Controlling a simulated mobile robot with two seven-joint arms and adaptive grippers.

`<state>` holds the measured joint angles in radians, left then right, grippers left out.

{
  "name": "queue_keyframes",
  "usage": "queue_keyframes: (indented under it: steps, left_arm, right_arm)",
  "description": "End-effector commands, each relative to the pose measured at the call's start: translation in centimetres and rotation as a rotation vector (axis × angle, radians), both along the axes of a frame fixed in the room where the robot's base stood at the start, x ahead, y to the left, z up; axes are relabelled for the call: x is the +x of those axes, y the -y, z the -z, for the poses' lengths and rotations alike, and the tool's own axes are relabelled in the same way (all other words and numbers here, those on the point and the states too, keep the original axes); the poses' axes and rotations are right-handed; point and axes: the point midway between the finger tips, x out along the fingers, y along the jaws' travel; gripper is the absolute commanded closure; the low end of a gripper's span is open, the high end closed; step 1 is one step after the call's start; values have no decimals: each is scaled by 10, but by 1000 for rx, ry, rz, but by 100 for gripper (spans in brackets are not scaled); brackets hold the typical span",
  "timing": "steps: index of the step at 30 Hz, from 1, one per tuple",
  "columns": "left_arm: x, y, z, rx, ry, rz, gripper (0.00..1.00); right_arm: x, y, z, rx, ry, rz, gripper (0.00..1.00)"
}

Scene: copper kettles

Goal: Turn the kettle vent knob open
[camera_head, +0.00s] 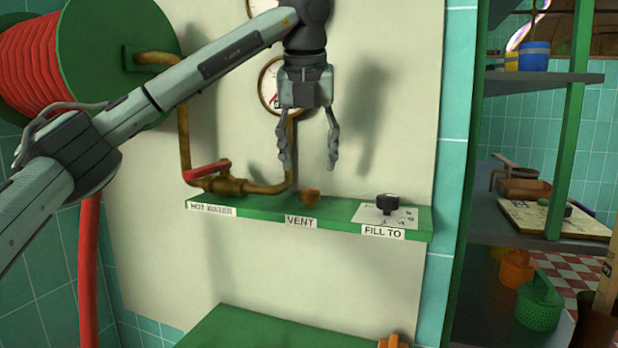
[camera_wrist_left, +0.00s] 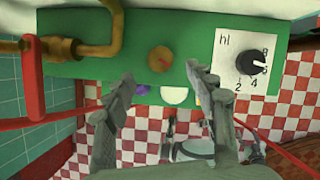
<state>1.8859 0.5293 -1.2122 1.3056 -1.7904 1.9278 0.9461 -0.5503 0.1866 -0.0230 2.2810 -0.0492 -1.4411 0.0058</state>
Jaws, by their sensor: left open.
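The vent knob (camera_head: 310,197) is a small orange-brown knob on the green shelf (camera_head: 260,212), above the VENT label (camera_head: 300,221). In the left wrist view the knob (camera_wrist_left: 160,59) shows from above as a round brown disc with a reddish mark. My left gripper (camera_head: 308,165) hangs fingers down above the knob, open and empty. In the left wrist view its fingertips (camera_wrist_left: 164,80) lie to either side just below the knob in the picture, apart from it. My right gripper is not in view.
A black FILL TO dial (camera_head: 387,203) stands to the right on the shelf. A brass pipe with a red HOT WATER lever (camera_head: 207,171) is at the left. A gauge (camera_head: 270,88) is on the wall behind my gripper. A red hose reel (camera_head: 40,60) is far left.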

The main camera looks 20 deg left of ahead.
Motion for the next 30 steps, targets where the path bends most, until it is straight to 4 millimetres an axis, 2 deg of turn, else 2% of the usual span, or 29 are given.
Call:
queue_keyframes:
  steps: [3, 9, 15, 30]
  left_arm:
    - [-9, 3, -24, 0, 2, 1, 44]
    - [-19, 5, -47, 0, 0, 1, 44]
    - [-21, 6, -53, 0, -1, 1, 44]
    - [-21, 5, -52, 0, -1, 0, 44]
  right_arm:
    - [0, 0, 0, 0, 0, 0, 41]
    - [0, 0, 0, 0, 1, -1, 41]
    - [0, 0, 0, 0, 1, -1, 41]
    - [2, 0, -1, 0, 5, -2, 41]
